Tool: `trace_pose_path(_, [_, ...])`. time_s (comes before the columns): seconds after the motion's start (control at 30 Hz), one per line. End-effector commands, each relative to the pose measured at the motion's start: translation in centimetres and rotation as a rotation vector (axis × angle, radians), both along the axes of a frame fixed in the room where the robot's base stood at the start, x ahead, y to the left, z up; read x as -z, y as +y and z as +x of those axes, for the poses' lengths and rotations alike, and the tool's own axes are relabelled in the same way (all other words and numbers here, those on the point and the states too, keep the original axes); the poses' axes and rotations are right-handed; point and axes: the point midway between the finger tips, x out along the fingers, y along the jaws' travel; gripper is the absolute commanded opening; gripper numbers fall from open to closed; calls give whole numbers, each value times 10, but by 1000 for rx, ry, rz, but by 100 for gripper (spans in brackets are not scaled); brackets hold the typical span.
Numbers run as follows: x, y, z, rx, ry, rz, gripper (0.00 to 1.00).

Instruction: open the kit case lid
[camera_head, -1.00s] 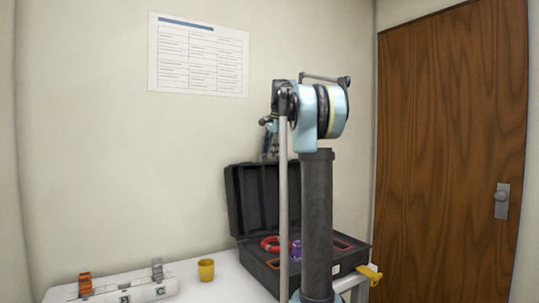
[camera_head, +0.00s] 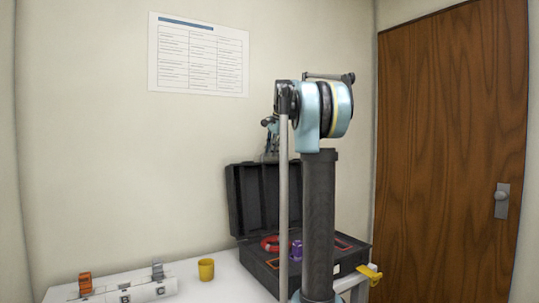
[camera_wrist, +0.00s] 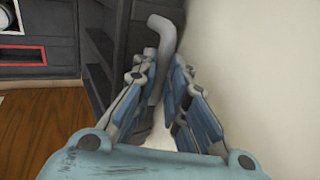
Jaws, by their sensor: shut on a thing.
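The black kit case (camera_head: 262,268) stands on the white table with its lid (camera_head: 240,200) raised, roughly upright near the wall. My gripper (camera_head: 270,150) is at the lid's top edge, partly hidden behind my arm. In the wrist view my gripper (camera_wrist: 166,82) has its blue and grey fingers shut on a grey bent handle (camera_wrist: 165,35) beside the dark lid (camera_wrist: 98,40). The handle's lower part is hidden between the fingers. My arm covers part of the lid and the case in the head view.
Inside the case are a red ring (camera_head: 270,243) and a purple item (camera_head: 296,250). A yellow cup (camera_head: 206,270) and a white box with clips (camera_head: 120,290) stand to the left. A yellow item (camera_head: 369,274) is at the right table edge. The pale wall is close behind the lid.

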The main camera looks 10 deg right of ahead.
Motion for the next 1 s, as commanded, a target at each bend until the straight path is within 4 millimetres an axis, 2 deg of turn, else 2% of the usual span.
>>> trace_pose_path(0.53, [-10,-25,-58,4,-151,62,0])
trace_pose_path(0.8, [-10,-39,-91,4,-170,68,0])
trace_pose_path(1.0, [-9,-41,-98,3,-169,67,0])
